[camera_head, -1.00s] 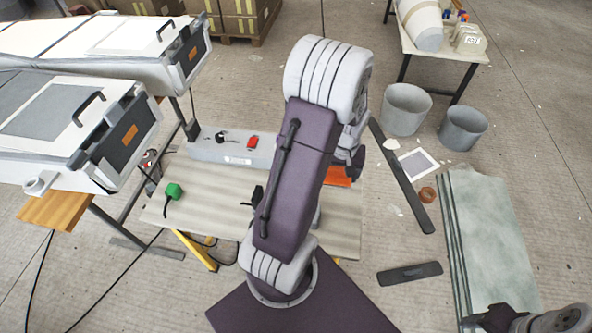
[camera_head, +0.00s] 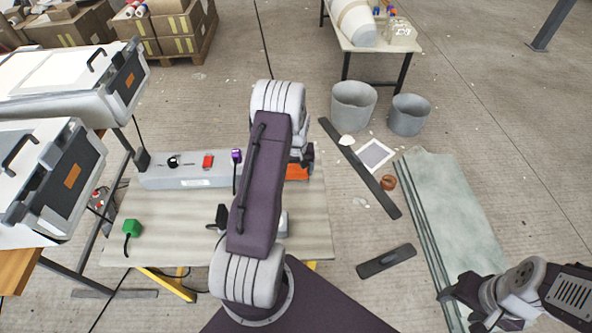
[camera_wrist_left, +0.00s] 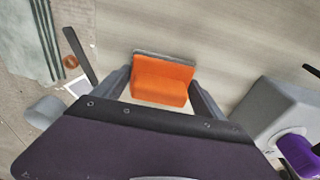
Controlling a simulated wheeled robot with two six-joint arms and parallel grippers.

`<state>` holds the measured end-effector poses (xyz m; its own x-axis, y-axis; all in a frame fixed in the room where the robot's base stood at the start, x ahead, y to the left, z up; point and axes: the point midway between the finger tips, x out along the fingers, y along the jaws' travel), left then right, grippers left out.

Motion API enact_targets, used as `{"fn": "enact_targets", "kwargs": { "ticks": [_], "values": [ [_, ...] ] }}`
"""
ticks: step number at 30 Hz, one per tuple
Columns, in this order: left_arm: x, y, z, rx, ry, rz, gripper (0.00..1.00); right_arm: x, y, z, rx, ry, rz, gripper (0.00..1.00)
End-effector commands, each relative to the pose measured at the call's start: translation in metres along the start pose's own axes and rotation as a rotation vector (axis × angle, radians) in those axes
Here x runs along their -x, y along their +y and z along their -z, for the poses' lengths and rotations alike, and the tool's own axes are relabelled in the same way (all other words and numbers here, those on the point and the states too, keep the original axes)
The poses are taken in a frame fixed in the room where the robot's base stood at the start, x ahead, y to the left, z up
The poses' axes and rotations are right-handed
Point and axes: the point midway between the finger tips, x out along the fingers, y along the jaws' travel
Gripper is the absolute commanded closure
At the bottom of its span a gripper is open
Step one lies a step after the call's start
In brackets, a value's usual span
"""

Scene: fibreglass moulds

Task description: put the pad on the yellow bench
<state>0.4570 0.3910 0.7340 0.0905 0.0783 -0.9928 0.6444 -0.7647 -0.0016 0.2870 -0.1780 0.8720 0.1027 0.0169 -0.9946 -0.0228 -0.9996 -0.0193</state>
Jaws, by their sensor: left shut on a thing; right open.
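The pad (camera_wrist_left: 163,80) is an orange block with a grey face along one long side. My left gripper (camera_wrist_left: 160,84) is shut on it, with one finger at each end. In the head view the orange pad (camera_head: 297,173) shows partly behind my left arm, over the far right part of the yellow bench (camera_head: 175,235). The bench has a pale wooden top and yellow legs. I cannot tell whether the pad touches the top. My right gripper (camera_head: 462,302) is open and empty at the lower right, above the green-grey sheet.
A grey box (camera_head: 190,178) with a red switch and a purple plug (camera_head: 237,156) stands along the bench's back edge. A green plug (camera_head: 132,228) lies at the left. Grey buckets (camera_head: 353,105) and a dark bar stand or lie right of the bench. The bench's front middle is clear.

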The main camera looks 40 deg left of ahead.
Motion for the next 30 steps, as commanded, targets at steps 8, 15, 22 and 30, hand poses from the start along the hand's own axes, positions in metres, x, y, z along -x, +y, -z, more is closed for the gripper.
{"fn": "enact_targets", "kwargs": {
  "ticks": [8, 15, 22, 30],
  "values": [
    [-0.003, 0.0, 0.0, 0.0, 0.002, 0.0, 0.57, -0.002, 0.0, 0.0, 0.0, 0.0, 0.0, 0.42],
    [-0.004, 0.0, 0.0, 0.0, 0.001, 0.0, 0.0, -0.002, 0.0, 0.0, 0.0, 0.0, 0.0, 0.42],
    [0.003, 0.0, 0.001, 0.0, 0.002, 0.0, 0.0, 0.002, 0.0, 0.0, 0.0, 0.0, 0.0, 0.42],
    [0.061, 0.0, 0.002, 0.0, 0.006, -0.001, 0.0, 0.008, 0.0, 0.001, 0.0, 0.0, 0.0, 0.42]
  ]
}}
